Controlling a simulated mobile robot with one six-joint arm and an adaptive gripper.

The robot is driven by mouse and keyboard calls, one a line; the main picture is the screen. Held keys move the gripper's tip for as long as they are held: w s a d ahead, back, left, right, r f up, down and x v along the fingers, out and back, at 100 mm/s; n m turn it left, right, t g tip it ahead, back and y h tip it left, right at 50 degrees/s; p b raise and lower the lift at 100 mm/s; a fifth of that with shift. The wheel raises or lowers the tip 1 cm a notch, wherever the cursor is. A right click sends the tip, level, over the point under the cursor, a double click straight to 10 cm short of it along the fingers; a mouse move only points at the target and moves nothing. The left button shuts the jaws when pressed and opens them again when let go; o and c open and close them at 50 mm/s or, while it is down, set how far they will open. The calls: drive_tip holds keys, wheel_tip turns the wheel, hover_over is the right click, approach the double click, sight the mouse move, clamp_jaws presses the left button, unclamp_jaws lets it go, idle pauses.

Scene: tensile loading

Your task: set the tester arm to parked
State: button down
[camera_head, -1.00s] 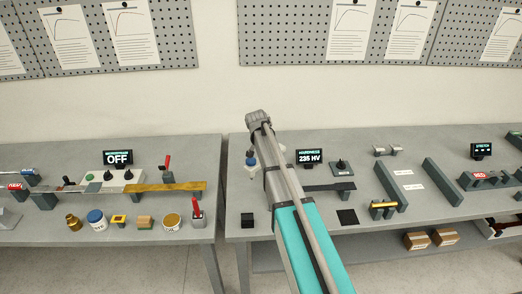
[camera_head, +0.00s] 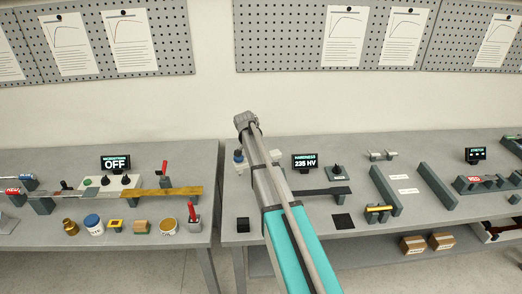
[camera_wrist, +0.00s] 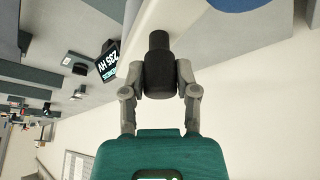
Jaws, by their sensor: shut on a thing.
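In the wrist view, my gripper (camera_wrist: 160,80) is shut on a dark cylindrical handle (camera_wrist: 159,45), with one finger on each side of it. I cannot tell from this view what the handle is fixed to. In the head view, my arm covers the gripper and the handle. A small blue part (camera_head: 239,156) shows just left of my arm at the hardness station. The display reading 235 HV (camera_head: 305,161) stands to the right of my arm and also shows in the wrist view (camera_wrist: 108,62).
A black knob on a plate (camera_head: 338,171) stands right of the display. Long grey bars (camera_head: 436,184) lie further right. The left bench holds an OFF display (camera_head: 115,163), a red-handled lever (camera_head: 164,170) and several small containers. A gap separates the benches.

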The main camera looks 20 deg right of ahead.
drive_tip(key=shift+c, duration=1.9)
unclamp_jaws()
drive_tip(key=shift+s, duration=0.1)
drive_tip(key=shift+d, duration=0.1)
drive_tip(key=shift+r, duration=0.15)
